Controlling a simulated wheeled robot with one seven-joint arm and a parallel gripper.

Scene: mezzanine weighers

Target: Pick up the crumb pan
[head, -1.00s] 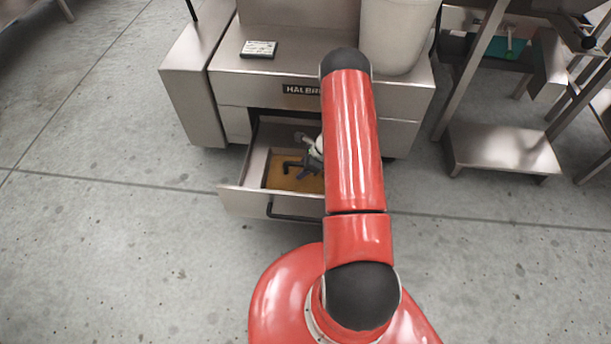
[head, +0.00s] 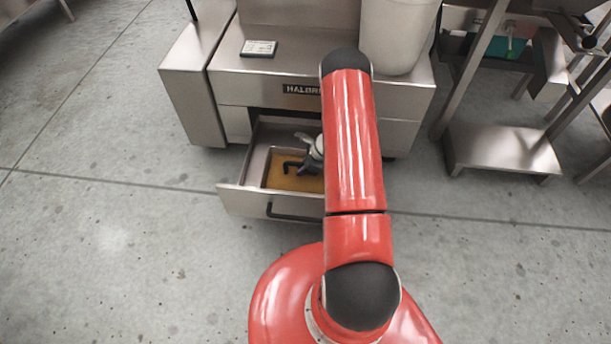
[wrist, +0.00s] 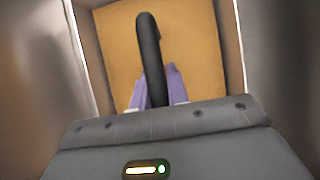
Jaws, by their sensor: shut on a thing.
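The crumb pan (head: 277,182) is a shallow pan with a tan floor, inside the pulled-out drawer. It has a black bar handle (head: 291,164) standing up inside it. My gripper (head: 304,169) reaches down into the drawer and is shut on this handle. In the wrist view, the purple finger pads (wrist: 160,88) sit on both sides of the black handle (wrist: 149,45), above the tan pan floor (wrist: 197,38). The right part of the pan is hidden behind my red arm in the head view. I cannot tell whether the pan is lifted off the drawer bottom.
The steel drawer (head: 238,200) has close walls around the pan and a black front handle (head: 291,216). The steel machine (head: 235,90) stands above it, with a white bin (head: 398,35) on top. A steel stand (head: 502,150) is at right. The floor at left is clear.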

